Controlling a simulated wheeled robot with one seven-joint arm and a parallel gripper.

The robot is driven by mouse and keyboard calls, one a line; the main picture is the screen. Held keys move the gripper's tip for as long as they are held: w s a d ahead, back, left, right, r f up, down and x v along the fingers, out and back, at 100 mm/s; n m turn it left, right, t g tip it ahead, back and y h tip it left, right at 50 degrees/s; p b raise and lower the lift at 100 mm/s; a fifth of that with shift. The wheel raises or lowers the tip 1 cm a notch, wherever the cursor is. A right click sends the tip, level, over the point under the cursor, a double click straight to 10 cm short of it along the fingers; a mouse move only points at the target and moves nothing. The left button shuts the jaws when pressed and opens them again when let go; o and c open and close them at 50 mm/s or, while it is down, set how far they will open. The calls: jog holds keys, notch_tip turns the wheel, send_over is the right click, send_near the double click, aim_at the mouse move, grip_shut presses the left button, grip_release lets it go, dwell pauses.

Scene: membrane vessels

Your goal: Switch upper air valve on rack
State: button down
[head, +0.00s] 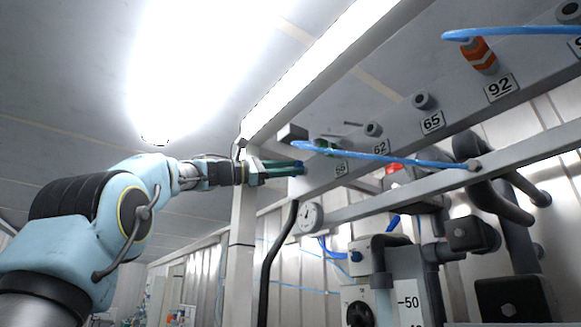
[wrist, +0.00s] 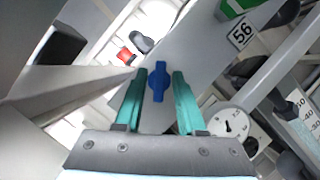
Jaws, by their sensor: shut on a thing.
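The blue valve handle (wrist: 158,82) sits on the grey rack panel and stands lengthwise between the two green fingers of my gripper (wrist: 160,88) in the wrist view. My gripper is shut on this handle. In the head view my gripper (head: 283,168) reaches in from the left to the rack's left end, and only a little blue of the handle (head: 299,168) shows at the fingertips. The rack panel (head: 405,133) runs up to the right and carries number plates, with 56 (wrist: 240,35) nearest the handle.
A blue hose (head: 400,158) crosses in front of the panel. A white post (head: 243,215) stands by my wrist, and a rail (head: 450,182) runs under the panel. Dark pipes (head: 497,203) fill the lower right. Free room lies above and left.

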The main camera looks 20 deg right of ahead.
dwell(0.5)
jog(key=c, duration=0.9)
grip_release()
jog(key=shift+o, duration=0.2)
jog(key=b+v, duration=0.4)
jog(key=v, duration=0.7)
jog(key=shift+b, duration=0.35)
jog(key=shift+o, duration=0.2)
